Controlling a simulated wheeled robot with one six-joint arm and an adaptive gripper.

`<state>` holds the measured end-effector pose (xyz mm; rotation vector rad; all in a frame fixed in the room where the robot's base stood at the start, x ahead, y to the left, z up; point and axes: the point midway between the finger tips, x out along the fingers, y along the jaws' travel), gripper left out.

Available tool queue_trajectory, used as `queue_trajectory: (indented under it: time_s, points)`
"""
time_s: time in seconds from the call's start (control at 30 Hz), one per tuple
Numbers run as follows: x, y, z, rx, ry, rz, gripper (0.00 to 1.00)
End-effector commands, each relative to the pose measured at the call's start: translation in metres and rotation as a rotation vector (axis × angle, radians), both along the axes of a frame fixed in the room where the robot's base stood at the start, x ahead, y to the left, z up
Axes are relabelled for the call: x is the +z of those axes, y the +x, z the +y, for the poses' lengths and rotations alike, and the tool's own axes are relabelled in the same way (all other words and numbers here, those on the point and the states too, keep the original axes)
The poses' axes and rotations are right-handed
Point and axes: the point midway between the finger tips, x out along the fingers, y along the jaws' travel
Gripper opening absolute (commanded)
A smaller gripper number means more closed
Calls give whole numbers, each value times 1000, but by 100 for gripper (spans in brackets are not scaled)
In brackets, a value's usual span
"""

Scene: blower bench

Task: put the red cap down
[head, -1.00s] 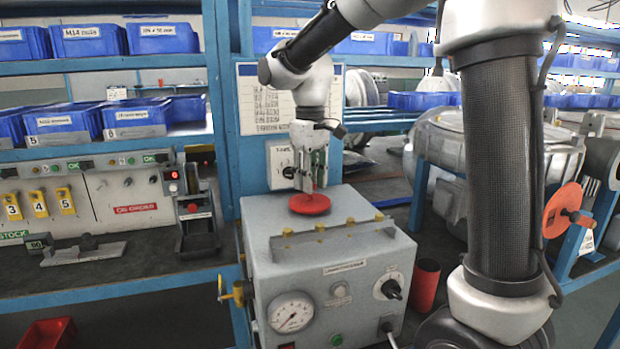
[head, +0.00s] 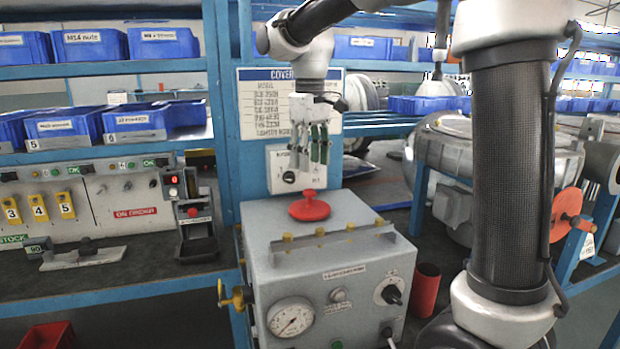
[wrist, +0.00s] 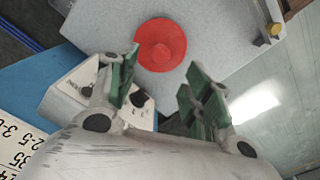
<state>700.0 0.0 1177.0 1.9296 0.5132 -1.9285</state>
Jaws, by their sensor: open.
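The red cap (head: 309,207) is a round disc with a small knob on top. It rests upright on the top of the grey box (head: 350,213), toward the back, behind a row of yellow-topped knobs. My gripper (head: 313,160) is open and empty above the cap, with a clear gap between the fingertips and the knob. In the wrist view, the cap (wrist: 161,45) lies beyond the two green-padded fingers (wrist: 165,85), and nothing is between them.
A metal rail with yellow knobs (head: 320,232) runs across the box top in front of the cap. A blue post (head: 225,110) and a posted sheet (head: 262,105) stand behind. A red cylinder (head: 424,288) stands to the right of the box.

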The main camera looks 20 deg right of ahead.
Motion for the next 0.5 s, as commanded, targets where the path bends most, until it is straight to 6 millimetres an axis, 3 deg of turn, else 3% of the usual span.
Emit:
queue_trajectory:
  time_s: [0.2, 0.5]
  points:
    - [42, 1, 0, 0, 1, -3, 50]
    - [57, -2, -2, -3, 1, -2, 50]
